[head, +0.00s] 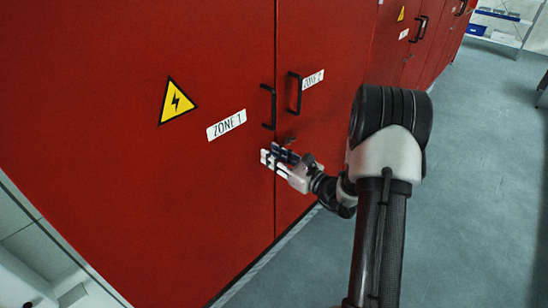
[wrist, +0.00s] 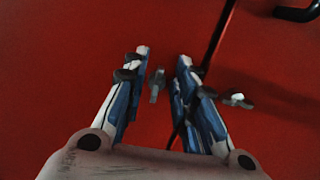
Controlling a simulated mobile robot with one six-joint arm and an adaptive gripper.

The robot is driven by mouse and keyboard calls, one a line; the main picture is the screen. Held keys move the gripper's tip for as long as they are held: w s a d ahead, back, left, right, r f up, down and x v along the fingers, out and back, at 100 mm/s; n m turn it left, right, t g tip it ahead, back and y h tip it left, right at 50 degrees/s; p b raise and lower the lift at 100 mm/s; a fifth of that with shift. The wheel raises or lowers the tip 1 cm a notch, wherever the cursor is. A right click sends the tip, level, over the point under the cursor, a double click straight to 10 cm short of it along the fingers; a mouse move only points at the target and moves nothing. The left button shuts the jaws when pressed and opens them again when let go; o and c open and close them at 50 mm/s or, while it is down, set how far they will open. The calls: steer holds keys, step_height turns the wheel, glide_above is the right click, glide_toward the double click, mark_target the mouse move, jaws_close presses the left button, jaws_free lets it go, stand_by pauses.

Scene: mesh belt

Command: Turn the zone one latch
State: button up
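The zone one door (head: 130,130) is a red cabinet door with a "ZONE 1" label (head: 226,125) and a black handle (head: 268,107) at its right edge. My gripper (head: 271,155) is at this door's edge, below the handle. In the wrist view my gripper (wrist: 164,58) is open, its two fingers apart. A small grey latch (wrist: 157,85) shows between the fingers, left of the door seam, apparently touching neither finger. It looks roughly upright, slightly tilted. In the head view my gripper seems to hide this latch.
The zone two door, with its label (head: 313,79) and black handle (head: 295,92), adjoins on the right. A second small latch (wrist: 237,98) shows just right of my right finger. A yellow warning sign (head: 177,101) is on the left door. Grey floor (head: 480,150) is open at right.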

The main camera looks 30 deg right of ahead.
steer(key=shift+c, duration=0.6)
jaws_close()
